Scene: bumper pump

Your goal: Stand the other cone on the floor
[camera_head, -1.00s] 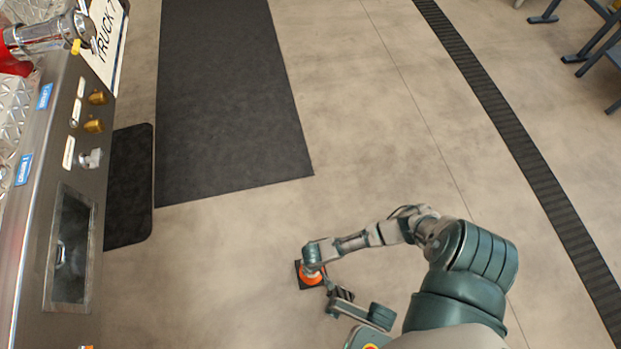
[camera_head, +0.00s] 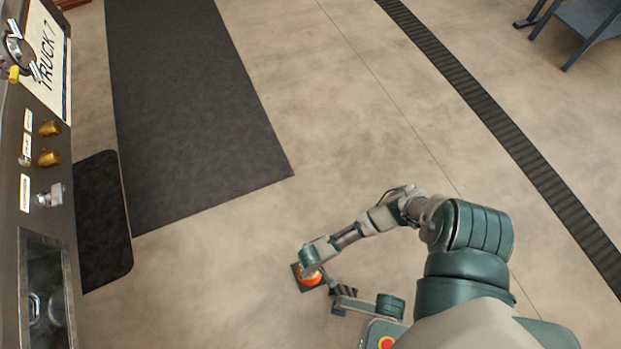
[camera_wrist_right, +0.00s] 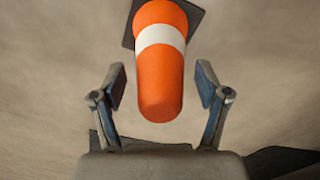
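The base appears to lie flat on the floor. In the right wrist view the cone (camera_wrist_right: 160,85) shows a white band, its base at the top of the picture and its narrow end toward my gripper. My right gripper (camera_wrist_right: 161,88) is open, with one finger on each side of the cone and visible gaps to both. My left gripper is not in view. No second cone shows.
A truck's metal panel (camera_head: 45,215) with valves and a recess stands at the left. A long dark mat (camera_head: 190,110) and a smaller black mat (camera_head: 100,215) lie on the floor. A drain strip (camera_head: 500,125) crosses the right. Blue-grey furniture (camera_head: 585,22) is at top right. Floor around the cone is clear.

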